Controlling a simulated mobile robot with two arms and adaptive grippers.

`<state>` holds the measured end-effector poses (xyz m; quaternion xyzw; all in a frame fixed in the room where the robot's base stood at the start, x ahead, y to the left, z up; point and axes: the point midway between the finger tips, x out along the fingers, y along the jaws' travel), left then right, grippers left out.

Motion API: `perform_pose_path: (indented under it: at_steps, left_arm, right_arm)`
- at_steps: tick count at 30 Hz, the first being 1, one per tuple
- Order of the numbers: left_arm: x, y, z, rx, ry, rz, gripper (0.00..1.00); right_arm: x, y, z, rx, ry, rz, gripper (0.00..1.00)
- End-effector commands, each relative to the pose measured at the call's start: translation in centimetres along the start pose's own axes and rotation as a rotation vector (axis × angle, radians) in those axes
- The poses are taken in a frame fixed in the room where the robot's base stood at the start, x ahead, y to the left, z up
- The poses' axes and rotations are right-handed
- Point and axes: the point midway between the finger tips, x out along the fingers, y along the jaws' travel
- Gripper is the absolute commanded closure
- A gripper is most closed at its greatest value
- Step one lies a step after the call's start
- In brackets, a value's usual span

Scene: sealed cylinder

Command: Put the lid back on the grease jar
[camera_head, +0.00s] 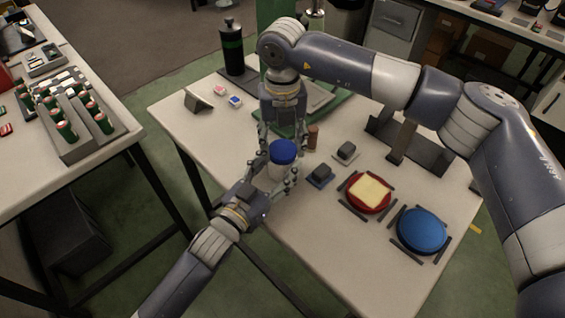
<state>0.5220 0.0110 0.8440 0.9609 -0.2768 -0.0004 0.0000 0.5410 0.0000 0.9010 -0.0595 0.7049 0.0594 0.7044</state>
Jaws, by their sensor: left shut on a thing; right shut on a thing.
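The grease jar (276,171) is a pale, whitish cylinder standing near the middle of the table's left side. Its blue lid (284,150) is at the jar's mouth; I cannot tell whether it is seated or just above. My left gripper (272,180) comes from the lower left and is shut on the jar's body, its fingers covering part of it. My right gripper (281,142) points down from above and is shut on the blue lid.
A red dish with a yellow pad (370,191) and a blue round dish (422,230) lie to the right. Small dark blocks (320,175) and a brown cylinder (313,138) stand close by the jar. A dark bottle (232,48) stands at the back left. The front table surface is clear.

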Motion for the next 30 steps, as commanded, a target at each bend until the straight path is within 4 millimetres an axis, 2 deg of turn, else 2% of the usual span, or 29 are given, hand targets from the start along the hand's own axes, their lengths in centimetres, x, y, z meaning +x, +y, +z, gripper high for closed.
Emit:
perform_pose_path:
  at_steps: [21, 23, 27, 28, 30]
  left_arm:
    - [0.0, 0.12, -0.14, 0.001, 0.004, 0.002, 1.0]
    - [0.0, 0.13, -0.14, 0.0, 0.004, 0.002, 1.0]
    - [0.0, 0.13, -0.14, 0.0, 0.004, 0.003, 1.0]
    - [0.0, 0.13, -0.15, 0.0, 0.004, 0.003, 1.0]
    - [0.0, 0.14, -0.15, 0.0, 0.004, 0.003, 1.0]
  right_arm:
    - [0.12, -0.01, 0.12, 1.246, -0.002, 0.003, 0.77]
    - [0.13, -0.02, 0.12, 1.323, -0.002, 0.003, 0.77]
    - [0.12, -0.04, 0.14, 1.321, -0.003, 0.003, 0.77]
    - [0.12, -0.04, 0.14, 1.321, -0.003, 0.002, 0.46]
    - [0.11, -0.04, 0.14, 1.32, -0.003, 0.002, 0.3]
